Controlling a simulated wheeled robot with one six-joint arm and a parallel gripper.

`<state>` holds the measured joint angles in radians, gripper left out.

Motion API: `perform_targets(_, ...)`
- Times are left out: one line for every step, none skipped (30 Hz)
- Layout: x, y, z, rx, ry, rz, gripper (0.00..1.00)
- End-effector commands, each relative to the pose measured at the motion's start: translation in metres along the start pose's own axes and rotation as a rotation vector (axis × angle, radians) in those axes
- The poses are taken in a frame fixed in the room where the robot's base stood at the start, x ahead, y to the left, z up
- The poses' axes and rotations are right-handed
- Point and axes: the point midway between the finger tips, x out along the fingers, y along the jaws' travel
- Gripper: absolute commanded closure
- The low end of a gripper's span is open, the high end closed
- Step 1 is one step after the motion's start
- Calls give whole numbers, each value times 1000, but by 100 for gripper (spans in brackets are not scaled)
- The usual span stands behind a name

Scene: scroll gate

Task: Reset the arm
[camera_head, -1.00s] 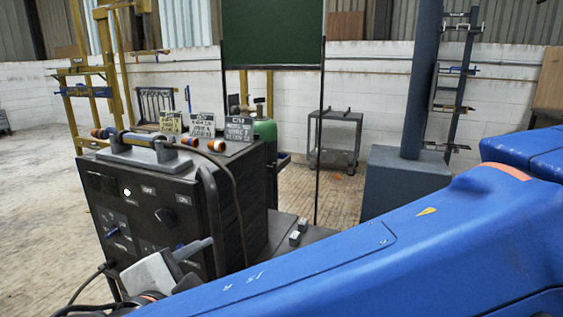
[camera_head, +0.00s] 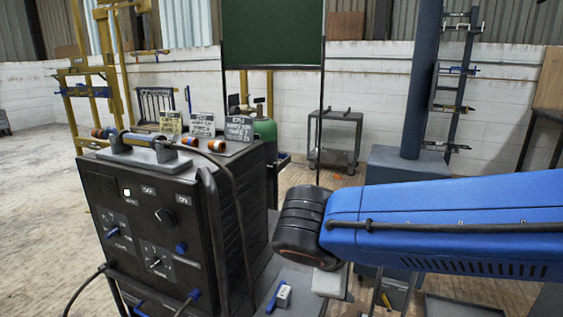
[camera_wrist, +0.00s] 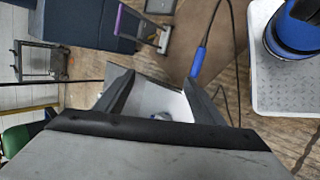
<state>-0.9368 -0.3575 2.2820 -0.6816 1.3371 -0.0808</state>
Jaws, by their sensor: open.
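My gripper (camera_wrist: 155,88) shows in the wrist view with its two dark fingers spread apart. A pale surface shows between and behind them; I cannot tell what it is, and nothing is clearly gripped. In the head view my blue arm reaches in from the right and ends in a dark ribbed joint beside the black control cabinet (camera_head: 150,235). The gripper itself is mostly hidden or unclear in that view.
Signs, orange rollers (camera_head: 216,145) and a grey clamp fixture (camera_head: 150,158) sit on the cabinet. A blue pillar (camera_head: 421,80), a grey cart (camera_head: 336,138) and a green board (camera_head: 272,32) stand behind. A blue-handled cable (camera_wrist: 197,62) hangs near the gripper.

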Motion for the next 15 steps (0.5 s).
perform_targets(7,0,11,41,-3,-27,38)
perform_targets(10,-1,16,64,-2,-42,38)
perform_targets(14,-2,23,96,0,-63,38)
perform_targets(18,-4,28,119,1,-78,38)
perform_targets(21,-5,33,142,1,-94,38)
perform_targets(25,-7,40,174,3,-113,38)
perform_targets(27,-8,45,199,5,-127,38)
perform_targets(30,-10,49,223,6,-141,38)
perform_targets(33,-12,55,257,8,-160,38)
perform_targets(36,-13,60,282,11,-173,38)
perform_targets(38,-15,64,307,13,-186,38)
perform_targets(41,-18,70,341,15,-203,38)
perform_targets(43,-19,74,367,18,-215,38)
perform_targets(45,-21,78,392,22,-227,38)
perform_targets(47,-24,83,426,24,-243,38)
